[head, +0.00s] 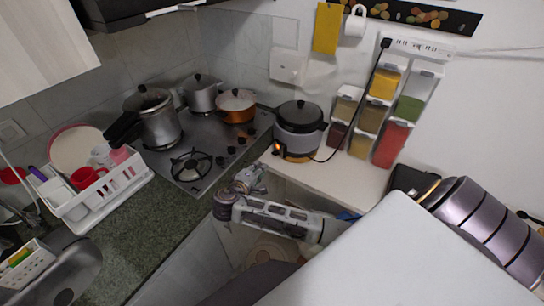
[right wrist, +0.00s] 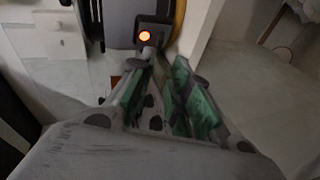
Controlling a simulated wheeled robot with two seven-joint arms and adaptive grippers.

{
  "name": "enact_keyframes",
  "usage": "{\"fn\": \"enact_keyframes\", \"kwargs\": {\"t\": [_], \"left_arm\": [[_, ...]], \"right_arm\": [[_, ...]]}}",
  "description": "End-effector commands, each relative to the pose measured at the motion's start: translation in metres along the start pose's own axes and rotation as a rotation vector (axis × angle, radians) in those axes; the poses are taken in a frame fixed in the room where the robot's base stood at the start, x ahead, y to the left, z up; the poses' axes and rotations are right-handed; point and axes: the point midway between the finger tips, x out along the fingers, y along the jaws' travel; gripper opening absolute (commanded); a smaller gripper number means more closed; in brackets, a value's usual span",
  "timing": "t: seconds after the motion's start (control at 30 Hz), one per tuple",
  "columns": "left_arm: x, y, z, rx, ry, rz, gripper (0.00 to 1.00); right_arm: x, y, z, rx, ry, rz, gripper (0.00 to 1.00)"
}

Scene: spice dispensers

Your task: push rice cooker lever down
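The rice cooker (head: 299,130) is grey with a black lid and stands on the white counter below the spice dispensers. Its orange light (head: 277,148) glows on the front; in the right wrist view the light (right wrist: 144,36) is at the top, just beyond my fingertips. My right gripper (head: 262,168) is in front of the cooker, at the counter's edge. In the right wrist view its fingers (right wrist: 163,58) come together and look shut, with nothing seen held. The lever is too small to make out, and I cannot tell whether the fingers touch it. My left gripper is not in view.
Spice dispensers (head: 369,117) hang on the wall right of the cooker. A black cord runs from the cooker up to a power strip (head: 417,48). A stove with pots, including an orange pot (head: 237,106), is at the left. The counter (head: 350,178) right of the cooker is clear.

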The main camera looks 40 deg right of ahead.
Motion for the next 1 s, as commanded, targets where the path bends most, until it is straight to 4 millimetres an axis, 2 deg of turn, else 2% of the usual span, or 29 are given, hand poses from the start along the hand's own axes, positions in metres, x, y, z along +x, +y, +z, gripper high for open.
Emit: {"fn": "enact_keyframes", "kwargs": {"t": [0.27, 1.0], "left_arm": [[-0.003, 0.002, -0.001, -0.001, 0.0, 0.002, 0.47], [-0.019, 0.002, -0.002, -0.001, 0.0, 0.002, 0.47]], "right_arm": [[0.016, 0.001, 0.0, -0.001, 0.0, 0.001, 0.19], [0.109, 0.002, 0.0, -0.001, -0.001, 0.002, 0.19]]}}
